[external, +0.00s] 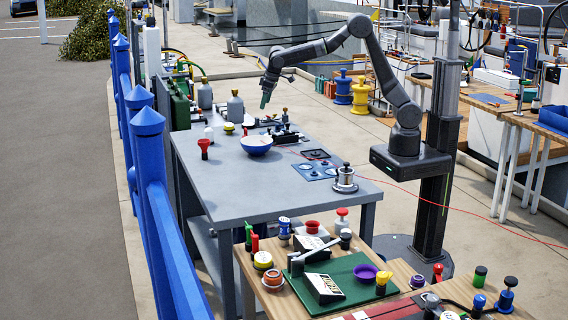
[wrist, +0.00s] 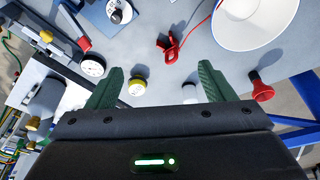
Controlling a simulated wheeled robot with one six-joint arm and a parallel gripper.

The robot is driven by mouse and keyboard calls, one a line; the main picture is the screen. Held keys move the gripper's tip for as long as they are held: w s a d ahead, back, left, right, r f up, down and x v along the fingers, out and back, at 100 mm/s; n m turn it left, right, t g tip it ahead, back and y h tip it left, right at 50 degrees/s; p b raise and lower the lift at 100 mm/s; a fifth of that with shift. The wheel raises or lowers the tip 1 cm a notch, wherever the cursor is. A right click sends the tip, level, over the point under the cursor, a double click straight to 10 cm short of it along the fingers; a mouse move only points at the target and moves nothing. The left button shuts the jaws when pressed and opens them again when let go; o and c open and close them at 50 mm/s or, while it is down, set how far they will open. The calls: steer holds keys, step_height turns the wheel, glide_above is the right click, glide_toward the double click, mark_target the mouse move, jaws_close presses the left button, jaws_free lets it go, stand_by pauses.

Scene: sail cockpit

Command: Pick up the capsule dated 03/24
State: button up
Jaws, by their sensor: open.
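No 03/24 date is legible in either view, so I cannot tell which item is the dated capsule. In the wrist view, a small round yellow-rimmed item with a pale face (wrist: 137,87) lies between my fingers' lines, below the fingertips. A white round dial-like item (wrist: 93,66) is left of the left finger. A pale round item (wrist: 189,93) is partly hidden by the right finger. My gripper (wrist: 156,73) is open and empty. In the external view my gripper (external: 265,99) points down above the far part of the grey table (external: 225,185).
A white-and-blue bowl (external: 256,145) stands on the table. A red clip (wrist: 172,45) with a red wire and a red knobbed item (wrist: 260,88) lie nearby. Grey bottles (external: 235,107) stand at the back. The near left tabletop is clear. A wooden bench with several items is in front.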

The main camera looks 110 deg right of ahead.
steer(key=w+d+f+m+h, duration=0.1)
steer(key=w+d+f, duration=0.1)
steer(key=w+d, duration=0.35)
steer(key=w+d+f+m, duration=0.1)
steer(key=w+d+m, duration=0.15)
steer(key=d, duration=0.65)
steer(key=p, duration=0.2)
glide_above(230, 124)
steer(key=s+a, duration=0.1)
steer(key=a, duration=0.1)
steer(key=shift+n+t, duration=0.4)
steer(key=shift+n, duration=0.05)
steer(key=f, duration=0.7)
steer(key=shift+s+d, duration=0.1)
steer(key=shift+d, duration=0.1)
steer(key=shift+p+x, duration=1)
steer(key=shift+x, duration=2.1)
steer(key=shift+a, duration=0.1)
steer(key=c, duration=1.1)
